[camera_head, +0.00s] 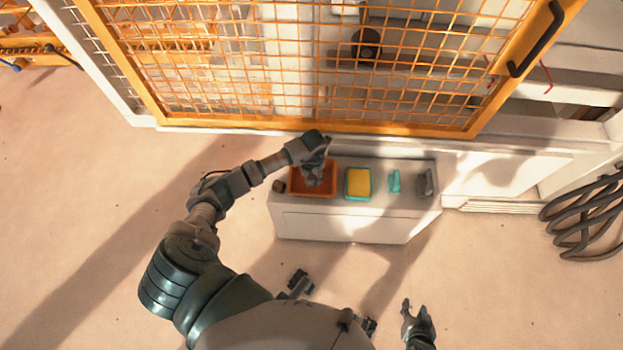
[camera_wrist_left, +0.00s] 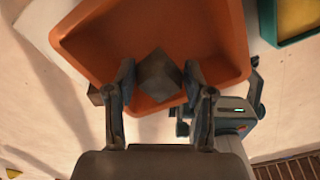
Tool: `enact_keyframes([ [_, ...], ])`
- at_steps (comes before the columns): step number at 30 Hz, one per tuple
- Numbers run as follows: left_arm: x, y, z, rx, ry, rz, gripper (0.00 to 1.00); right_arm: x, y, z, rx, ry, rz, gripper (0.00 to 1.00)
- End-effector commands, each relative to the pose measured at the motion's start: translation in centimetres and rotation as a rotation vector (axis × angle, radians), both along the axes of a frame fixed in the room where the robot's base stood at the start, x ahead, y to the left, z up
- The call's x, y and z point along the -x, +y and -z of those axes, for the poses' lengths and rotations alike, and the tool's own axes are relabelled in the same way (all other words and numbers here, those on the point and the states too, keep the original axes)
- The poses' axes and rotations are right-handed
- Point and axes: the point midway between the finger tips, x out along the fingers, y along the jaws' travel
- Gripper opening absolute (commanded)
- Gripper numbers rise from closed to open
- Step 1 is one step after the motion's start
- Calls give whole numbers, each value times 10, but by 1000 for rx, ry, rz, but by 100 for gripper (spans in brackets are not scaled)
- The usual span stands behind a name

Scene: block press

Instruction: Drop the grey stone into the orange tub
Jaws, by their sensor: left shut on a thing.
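The grey stone (camera_wrist_left: 160,76) is a dark angular block between the fingers of my left gripper (camera_wrist_left: 159,80) in the left wrist view. My left gripper (camera_head: 317,172) is shut on it. In the head view the gripper is over the orange tub (camera_head: 329,190), and the stone is hard to make out. The tub's wall also shows in the left wrist view (camera_wrist_left: 222,40), behind the stone. The stone's height above the tub floor cannot be judged. My right gripper (camera_head: 416,309) is at the bottom of the head view, empty, its fingers apart.
The tub stands on a white bench (camera_head: 350,228). To its right are a teal tray with a yellow pad (camera_head: 358,183), a teal piece (camera_head: 394,181) and a grey piece (camera_head: 427,183). A small dark block (camera_head: 279,186) is left of the tub. An orange mesh guard (camera_head: 300,70) rises behind.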

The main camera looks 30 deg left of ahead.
Motion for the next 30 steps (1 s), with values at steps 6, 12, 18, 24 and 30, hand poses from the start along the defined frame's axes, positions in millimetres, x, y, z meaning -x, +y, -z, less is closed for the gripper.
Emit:
enact_keyframes([
  [6, -1, 1, 1, 2, -2, 0, 16, -3, 2, -2, -1, -17, -1, 40],
  [12, -1, 2, 1, 4, -2, 0, 70, -3, 3, -2, 1, -15, 0, 40],
  [18, 0, 2, 1, 3, -1, 0, 82, -3, 3, -2, 0, -15, 0, 40],
  [24, -1, 1, -1, 1, -1, 1, 82, -3, 1, -1, -1, -15, 0, 40],
  [30, -2, 3, -30, 2, -6, 1, 82, -3, 2, -1, -1, -15, -1, 40],
])
